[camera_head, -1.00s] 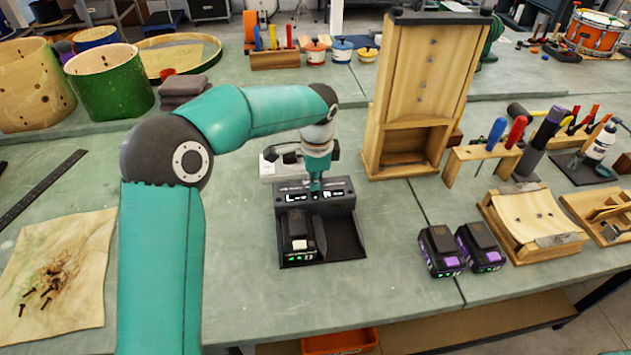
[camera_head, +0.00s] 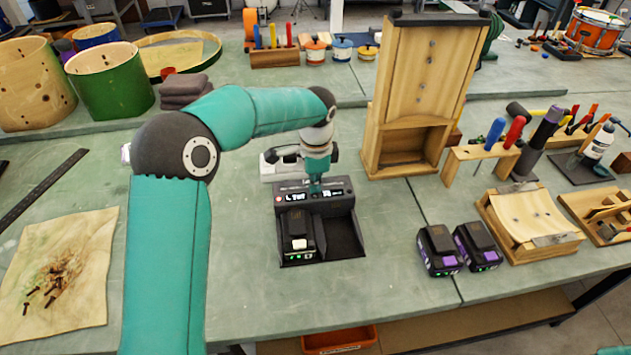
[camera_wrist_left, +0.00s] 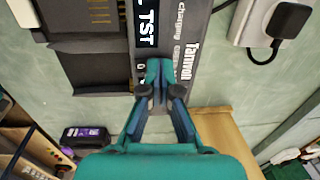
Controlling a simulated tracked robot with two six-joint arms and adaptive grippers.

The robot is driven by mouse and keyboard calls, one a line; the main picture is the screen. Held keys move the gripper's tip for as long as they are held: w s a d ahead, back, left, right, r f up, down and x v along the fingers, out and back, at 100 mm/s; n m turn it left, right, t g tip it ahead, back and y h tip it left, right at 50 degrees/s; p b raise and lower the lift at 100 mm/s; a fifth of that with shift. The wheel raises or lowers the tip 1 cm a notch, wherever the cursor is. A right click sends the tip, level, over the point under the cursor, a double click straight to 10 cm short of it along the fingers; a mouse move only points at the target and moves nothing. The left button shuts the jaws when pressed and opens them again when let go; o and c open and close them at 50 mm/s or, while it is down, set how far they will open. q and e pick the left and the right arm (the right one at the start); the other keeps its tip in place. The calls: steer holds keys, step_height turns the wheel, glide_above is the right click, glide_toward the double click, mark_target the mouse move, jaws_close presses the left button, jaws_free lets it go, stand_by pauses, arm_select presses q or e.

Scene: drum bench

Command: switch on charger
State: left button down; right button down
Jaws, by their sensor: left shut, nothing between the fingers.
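The black charger (camera_head: 341,205) sits on the green bench. Its left bay holds a battery (camera_head: 297,230); its right bay is empty. The display on its top panel is lit and reads L TST, with a small red mark at its left end. My left gripper (camera_head: 316,188) is shut and empty, pointing down at the top panel, between the two display fields. In the left wrist view its fingertips (camera_wrist_left: 159,75) are over the charger (camera_wrist_left: 150,15), beside the TST text; whether they touch the panel I cannot tell. My right gripper is not in view.
A power strip (camera_wrist_left: 250,22) with a black plug is behind the charger. Two batteries (camera_head: 438,250) (camera_head: 478,246) stand to its right. A wooden stand (camera_head: 420,100) rises behind right. A stained cloth with screws (camera_head: 60,275) lies left. The bench in front is clear.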

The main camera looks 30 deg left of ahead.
arm_select(q)
steer(key=shift+s+d+r, duration=0.2)
steer(key=shift+s+d, duration=0.2)
steer(key=shift+s, duration=0.15)
steer(key=shift+w+r+p, duration=0.1)
steer(key=shift+r+p, duration=0.2)
steer(key=shift+r, duration=0.2)
steer(key=r+p, duration=0.3)
steer(key=shift+w+a+r, duration=0.15)
steer(key=shift+a+r, duration=0.05)
steer(key=shift+r, duration=0.05)
step_height(320, 180, up, 9)
steer(key=w, duration=0.1)
steer(key=shift+a, duration=0.35)
steer(key=shift+w, duration=0.1)
